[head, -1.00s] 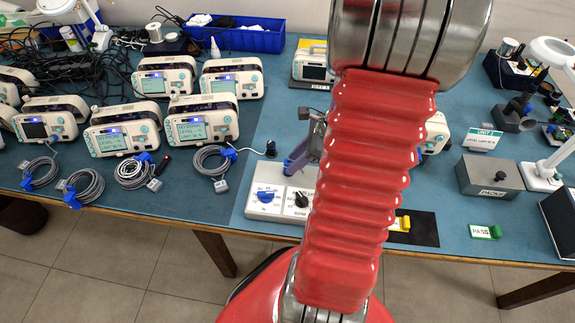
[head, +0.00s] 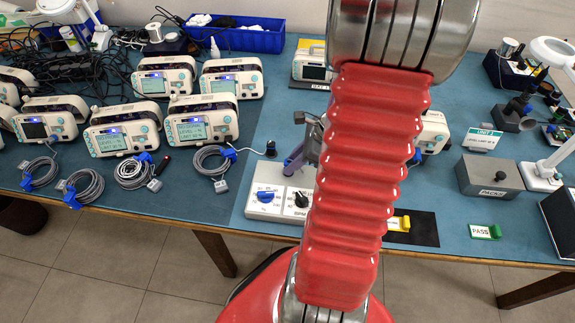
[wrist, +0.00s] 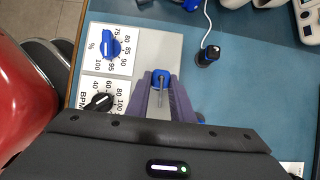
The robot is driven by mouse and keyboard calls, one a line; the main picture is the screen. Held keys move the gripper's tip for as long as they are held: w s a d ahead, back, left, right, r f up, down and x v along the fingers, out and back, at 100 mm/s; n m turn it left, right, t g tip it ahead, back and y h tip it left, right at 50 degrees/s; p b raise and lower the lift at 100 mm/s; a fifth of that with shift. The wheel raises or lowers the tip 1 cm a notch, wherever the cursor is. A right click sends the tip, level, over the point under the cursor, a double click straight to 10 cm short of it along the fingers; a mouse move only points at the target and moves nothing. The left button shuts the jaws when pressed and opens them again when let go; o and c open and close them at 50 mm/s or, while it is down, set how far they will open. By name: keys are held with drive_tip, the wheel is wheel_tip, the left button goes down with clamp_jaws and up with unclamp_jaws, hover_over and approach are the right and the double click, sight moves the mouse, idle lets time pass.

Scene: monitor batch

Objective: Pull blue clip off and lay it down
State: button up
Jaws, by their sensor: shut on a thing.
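In the wrist view a blue clip (wrist: 161,78) sits between the tips of my gripper's purple-grey fingers (wrist: 161,88), which are shut on it. A thin grey piece runs from the clip back between the fingers. The clip shows over the edge of the white tester box (wrist: 145,50); I cannot tell whether it touches the box. In the head view my gripper (head: 294,160) shows just behind the tester box (head: 277,201), mostly hidden by my red arm. The clip cannot be made out there.
A black plug-like piece on a cable (wrist: 208,55) stands right of the box in the wrist view. Several monitors (head: 203,127) and coiled cables (head: 91,182) fill the left. A grey block (head: 490,178) and a green PASS tag (head: 485,231) lie right, with bare blue mat (head: 455,215) between.

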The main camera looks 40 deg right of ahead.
clamp_jaws()
drive_tip(key=shift+r, duration=0.15)
drive_tip(key=shift+r, duration=3.15)
